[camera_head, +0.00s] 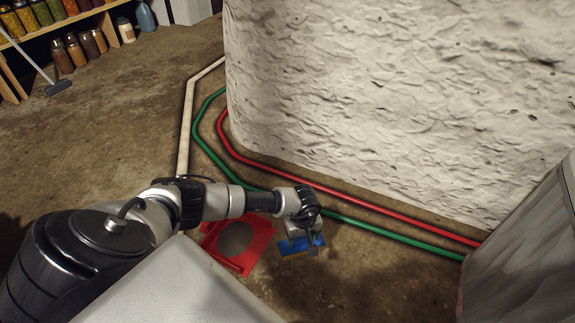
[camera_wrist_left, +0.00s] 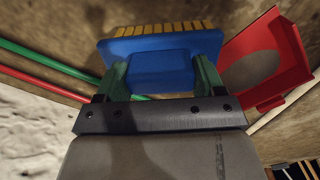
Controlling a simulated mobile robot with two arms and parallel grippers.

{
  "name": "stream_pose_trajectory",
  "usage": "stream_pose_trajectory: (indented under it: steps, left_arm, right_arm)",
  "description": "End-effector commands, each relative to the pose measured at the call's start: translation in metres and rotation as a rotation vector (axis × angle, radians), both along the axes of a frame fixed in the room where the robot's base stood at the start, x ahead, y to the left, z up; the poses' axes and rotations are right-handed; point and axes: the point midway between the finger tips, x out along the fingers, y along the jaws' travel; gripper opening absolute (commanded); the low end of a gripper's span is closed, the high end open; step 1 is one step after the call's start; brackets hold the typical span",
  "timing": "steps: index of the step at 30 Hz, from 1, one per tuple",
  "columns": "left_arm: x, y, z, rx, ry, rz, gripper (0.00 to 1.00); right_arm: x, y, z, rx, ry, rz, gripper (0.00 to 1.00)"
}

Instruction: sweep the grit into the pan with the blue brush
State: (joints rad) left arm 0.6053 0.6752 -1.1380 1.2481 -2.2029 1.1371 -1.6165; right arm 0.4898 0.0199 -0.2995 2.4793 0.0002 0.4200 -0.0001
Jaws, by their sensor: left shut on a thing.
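The blue brush (camera_head: 294,248) is in my left gripper (camera_head: 306,235), just right of the red pan. In the left wrist view both fingers close on the brush's blue block (camera_wrist_left: 160,68), and yellow bristles (camera_wrist_left: 165,28) show along its far edge. The red pan (camera_head: 263,230) lies on the floor, partly hidden by my arm and body; it also shows in the left wrist view (camera_wrist_left: 296,60). A grey round patch (camera_head: 236,238) is inside it; I cannot tell whether it is grit. Small dark specks (camera_head: 332,253) show beside the brush. My right gripper is not in view.
Green (camera_head: 350,221) and red (camera_head: 360,199) pipes run along the floor between the brush and a rough white wall (camera_head: 400,100). A pale pipe (camera_head: 187,120) is at left. Shelves of jars (camera_head: 70,45) stand far left. A grey surface (camera_head: 515,240) is at right.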

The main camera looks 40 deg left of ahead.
Motion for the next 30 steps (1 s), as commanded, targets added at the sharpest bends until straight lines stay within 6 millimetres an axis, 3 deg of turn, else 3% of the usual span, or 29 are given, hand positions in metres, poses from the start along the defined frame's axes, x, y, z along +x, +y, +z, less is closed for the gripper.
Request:
stream_pose_trajectory:
  steps: [8, 22, 26, 30]
  left_arm:
    - [0.002, 0.003, 0.027, 0.001, 0.000, 0.011, 0.50]
    - [0.005, 0.002, 0.034, -0.001, -0.001, 0.007, 0.50]
    - [0.014, -0.010, 0.068, -0.002, -0.007, -0.047, 0.50]
    - [0.028, -0.034, 0.143, -0.002, -0.012, -0.187, 0.50]
  right_arm:
    - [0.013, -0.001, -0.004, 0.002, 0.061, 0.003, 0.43]
    - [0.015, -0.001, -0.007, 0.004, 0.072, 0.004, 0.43]
    - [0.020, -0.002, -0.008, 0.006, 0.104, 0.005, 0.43]
    - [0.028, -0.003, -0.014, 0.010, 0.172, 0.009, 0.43]
